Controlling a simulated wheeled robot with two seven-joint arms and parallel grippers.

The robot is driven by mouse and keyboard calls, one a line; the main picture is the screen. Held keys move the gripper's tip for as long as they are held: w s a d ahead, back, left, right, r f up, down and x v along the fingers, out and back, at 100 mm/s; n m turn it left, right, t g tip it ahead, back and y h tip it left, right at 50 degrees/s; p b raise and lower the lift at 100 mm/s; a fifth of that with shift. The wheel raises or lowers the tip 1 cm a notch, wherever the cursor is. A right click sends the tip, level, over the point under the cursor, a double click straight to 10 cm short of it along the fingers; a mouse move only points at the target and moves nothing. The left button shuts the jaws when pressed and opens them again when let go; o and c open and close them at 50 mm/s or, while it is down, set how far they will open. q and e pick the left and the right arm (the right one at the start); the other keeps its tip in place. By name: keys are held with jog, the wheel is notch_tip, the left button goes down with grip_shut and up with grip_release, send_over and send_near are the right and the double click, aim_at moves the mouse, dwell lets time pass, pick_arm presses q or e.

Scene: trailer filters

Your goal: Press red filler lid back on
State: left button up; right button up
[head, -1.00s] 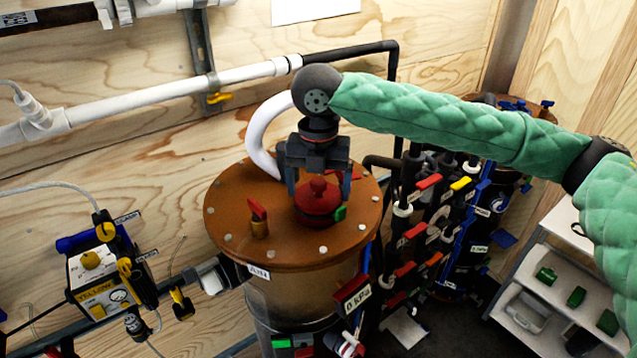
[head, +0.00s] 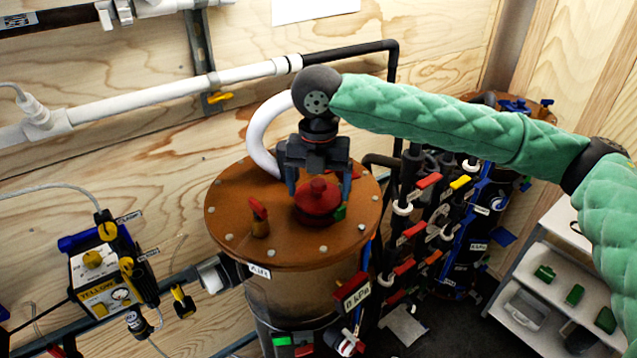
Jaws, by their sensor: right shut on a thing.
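The red filler lid (head: 318,203) is a round disc with a knob on top. It sits at the brown top plate (head: 235,235) of the large filter tank, right of the plate's middle. My right gripper (head: 318,190) comes down over the lid from above, with one finger on each side, and is shut on it. The lid looks level. I cannot tell whether it is fully seated, as its underside is hidden. My left gripper is not in view.
A small red-handled brass valve (head: 259,215) stands on the plate left of the lid. A white hose (head: 262,140) rises behind it. Pipes with red and yellow valve handles (head: 428,180) stand right of the tank. A yellow device (head: 100,280) is at the left.

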dwell(0.3)
jog(key=o, duration=0.8)
jog(key=shift+r+p, duration=1.15)
jog(key=shift+r, duration=0.15)
jog(key=shift+r+p, duration=0.95)
jog(key=shift+r, duration=0.15)
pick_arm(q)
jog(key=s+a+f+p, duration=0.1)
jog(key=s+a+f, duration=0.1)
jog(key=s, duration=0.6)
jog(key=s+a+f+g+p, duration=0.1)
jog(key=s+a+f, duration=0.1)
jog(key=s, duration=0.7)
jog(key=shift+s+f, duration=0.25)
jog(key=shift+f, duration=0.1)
pick_arm(e)
jog(key=shift+r, duration=1.1)
